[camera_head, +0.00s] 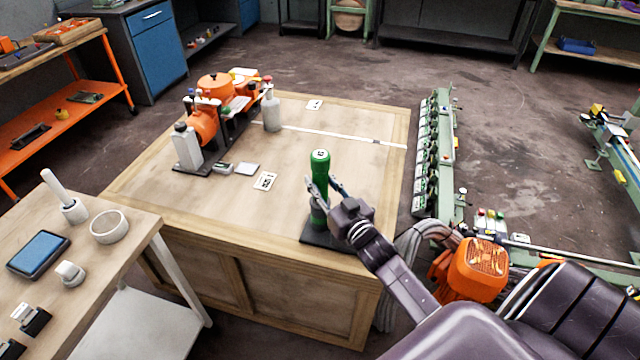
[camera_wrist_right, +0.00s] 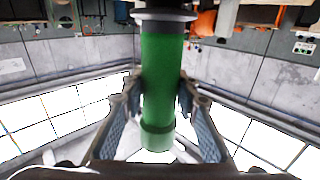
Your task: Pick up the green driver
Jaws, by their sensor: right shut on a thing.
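The green driver (camera_head: 320,163) stands upright near the front right edge of the wooden crate-like table, above a dark base plate (camera_head: 318,239). I cannot tell whether it still touches the plate. My right gripper (camera_head: 321,194) comes in from the right and is shut around the driver's middle. In the right wrist view the green driver (camera_wrist_right: 160,85) runs upright between the two fingers of my right gripper (camera_wrist_right: 160,100), one on each side. A dark and grey collar shows at the top of that picture. My left gripper is not in view.
The wooden table (camera_head: 350,140) holds an orange machine (camera_head: 205,120), pale bottles and marker cards. A side table (camera_head: 120,260) at the lower left holds a white ring (camera_head: 109,227) and a tablet (camera_head: 38,254). A green rail (camera_head: 435,150) stands to the right.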

